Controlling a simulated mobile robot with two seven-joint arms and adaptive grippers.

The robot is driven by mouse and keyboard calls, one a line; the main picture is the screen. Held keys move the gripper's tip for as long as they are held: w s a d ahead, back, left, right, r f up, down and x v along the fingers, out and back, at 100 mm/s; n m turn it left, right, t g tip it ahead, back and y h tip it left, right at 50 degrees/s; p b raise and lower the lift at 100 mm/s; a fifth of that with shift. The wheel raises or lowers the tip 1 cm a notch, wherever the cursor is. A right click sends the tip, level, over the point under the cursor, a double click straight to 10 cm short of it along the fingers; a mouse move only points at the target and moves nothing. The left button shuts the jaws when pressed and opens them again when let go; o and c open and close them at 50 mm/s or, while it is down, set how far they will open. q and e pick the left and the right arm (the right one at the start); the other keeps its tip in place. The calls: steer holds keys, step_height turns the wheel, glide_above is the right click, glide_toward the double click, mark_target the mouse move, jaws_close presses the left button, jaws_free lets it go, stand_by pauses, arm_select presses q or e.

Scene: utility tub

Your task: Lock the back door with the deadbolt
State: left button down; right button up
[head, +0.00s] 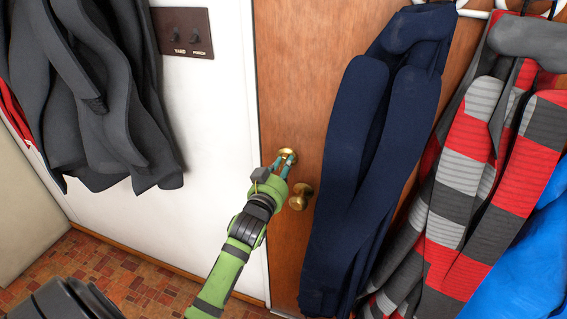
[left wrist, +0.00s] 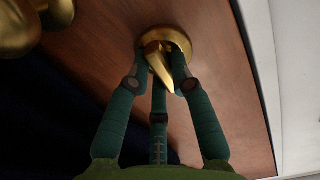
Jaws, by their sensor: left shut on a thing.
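The brown wooden back door (head: 291,88) fills the middle of the head view. The brass deadbolt (head: 288,154) sits on it above the brass door knob (head: 300,196). My green left gripper (head: 285,165) is at the deadbolt, its fingers pointing at the door. In the left wrist view the deadbolt's thumb-turn (left wrist: 158,64) stands tilted between the teal fingers (left wrist: 163,80), which are shut on it. The round brass plate (left wrist: 183,42) shows behind. The knob (left wrist: 35,22) is at the upper left there. My right gripper is not in view.
A navy coat (head: 365,130) hangs on the door just right of the knob. A striped red, grey and black garment (head: 465,180) hangs farther right. Dark grey coats (head: 110,90) and a switch plate (head: 183,32) are on the left wall. Tiled floor (head: 120,275) lies below.

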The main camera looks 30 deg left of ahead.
arm_select(q)
steer(key=shift+n+p, duration=0.35)
steer(key=shift+n, duration=0.55)
steer(key=c, duration=1.1)
jaws_free()
steer(key=v, duration=1.2)
steer(key=shift+r, duration=0.1)
